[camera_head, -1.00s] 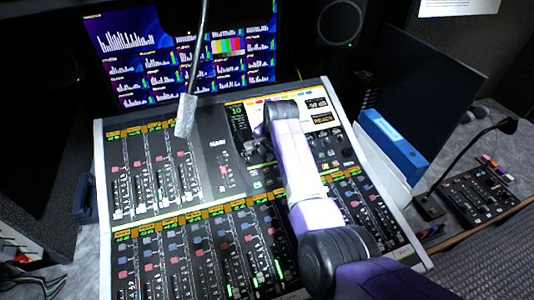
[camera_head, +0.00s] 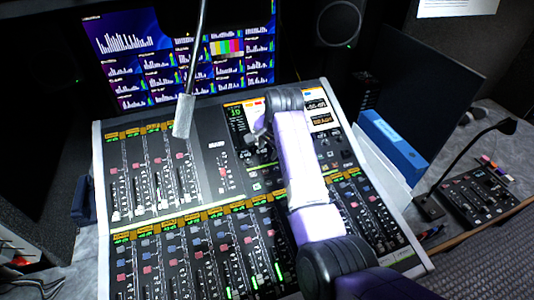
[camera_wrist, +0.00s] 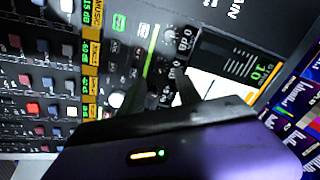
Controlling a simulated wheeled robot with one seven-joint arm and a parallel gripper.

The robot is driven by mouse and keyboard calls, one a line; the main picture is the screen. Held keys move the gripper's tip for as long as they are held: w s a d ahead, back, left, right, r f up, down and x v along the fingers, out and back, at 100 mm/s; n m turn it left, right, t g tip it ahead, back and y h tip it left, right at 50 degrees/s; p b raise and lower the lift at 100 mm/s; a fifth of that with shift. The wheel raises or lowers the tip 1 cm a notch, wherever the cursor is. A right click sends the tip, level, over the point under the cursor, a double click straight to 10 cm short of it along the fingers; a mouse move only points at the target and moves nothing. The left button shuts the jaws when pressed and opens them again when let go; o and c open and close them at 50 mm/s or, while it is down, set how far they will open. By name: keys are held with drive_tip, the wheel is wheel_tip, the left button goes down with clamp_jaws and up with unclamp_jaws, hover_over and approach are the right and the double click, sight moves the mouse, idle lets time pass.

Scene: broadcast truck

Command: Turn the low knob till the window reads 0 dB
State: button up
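The mixing console (camera_head: 200,208) carries a small group of knobs beside a screen with a green "10". In the wrist view, an upper knob (camera_wrist: 170,36) sits near a "0 dB" marking, and a lower knob (camera_wrist: 165,98) shows partly between my fingers. My gripper (camera_wrist: 160,80) has its two dark fingers apart, close over the panel; I cannot tell whether they touch the lower knob. In the head view my gripper (camera_head: 259,138) is over the knob area, partly hidden by my wrist.
A monitor (camera_head: 120,60) stands behind. Faders and buttons fill the panel around my gripper.

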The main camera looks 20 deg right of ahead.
drive_tip(key=shift+v, duration=1.4)
drive_tip(key=w+d+r+n+t+h, duration=0.1)
drive_tip(key=w+d+r+n+t, duration=0.1)
drive_tip(key=w+r+n+t, duration=0.35)
drive_tip(key=s+f+n+t+b, duration=0.1)
drive_tip(key=s+n, duration=0.1)
drive_tip(key=s, duration=1.7)
drive_tip(key=s+a+f+n+t+b, duration=0.1)
drive_tip(key=s+f+n+t, duration=0.1)
drive_tip(key=s, duration=1.8)
drive_tip(key=s+a+f+n+t+y+b, duration=0.1)
drive_tip(key=s+n, duration=0.1)
drive_tip(key=s, duration=1.7)
drive_tip(key=shift+s+a+f+t, duration=0.15)
drive_tip(key=shift+f+t, duration=0.05)
drive_tip(key=shift+t, duration=0.15)
